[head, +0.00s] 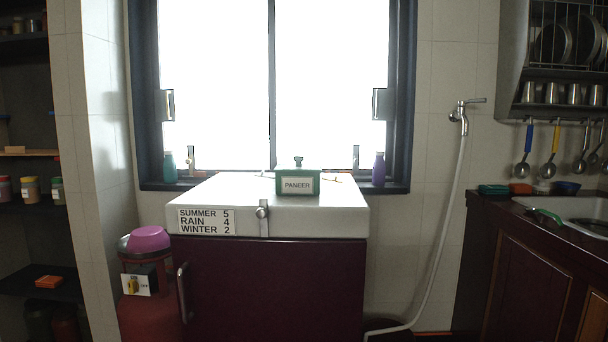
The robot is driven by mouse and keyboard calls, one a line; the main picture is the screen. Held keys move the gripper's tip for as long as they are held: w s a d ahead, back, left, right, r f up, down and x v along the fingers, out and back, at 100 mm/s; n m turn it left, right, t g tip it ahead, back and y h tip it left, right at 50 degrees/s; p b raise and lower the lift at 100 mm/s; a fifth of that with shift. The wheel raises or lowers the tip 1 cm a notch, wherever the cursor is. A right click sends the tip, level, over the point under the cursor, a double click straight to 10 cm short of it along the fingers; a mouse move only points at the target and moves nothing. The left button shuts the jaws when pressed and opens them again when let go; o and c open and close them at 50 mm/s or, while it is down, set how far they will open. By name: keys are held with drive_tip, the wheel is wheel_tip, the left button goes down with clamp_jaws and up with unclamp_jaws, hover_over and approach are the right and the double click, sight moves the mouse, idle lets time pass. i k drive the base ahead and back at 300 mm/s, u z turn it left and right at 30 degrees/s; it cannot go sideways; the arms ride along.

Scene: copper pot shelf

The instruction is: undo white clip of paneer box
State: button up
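A small green box labelled PANEER (298,184) stands upright on the white top of a low dark red cabinet, in the middle of the head view. My gripper is not in view.
The white cabinet top (225,195) has a metal latch (263,212) at its front. A red container with a pink bowl (149,238) stands at the left. A hose (447,215) hangs from a tap, and a sink counter (520,226) is at the right.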

sight(257, 174)
drive_tip(key=z, duration=1.2)
drive_tip(key=i, duration=0.9)
drive_tip(key=u, duration=2.2)
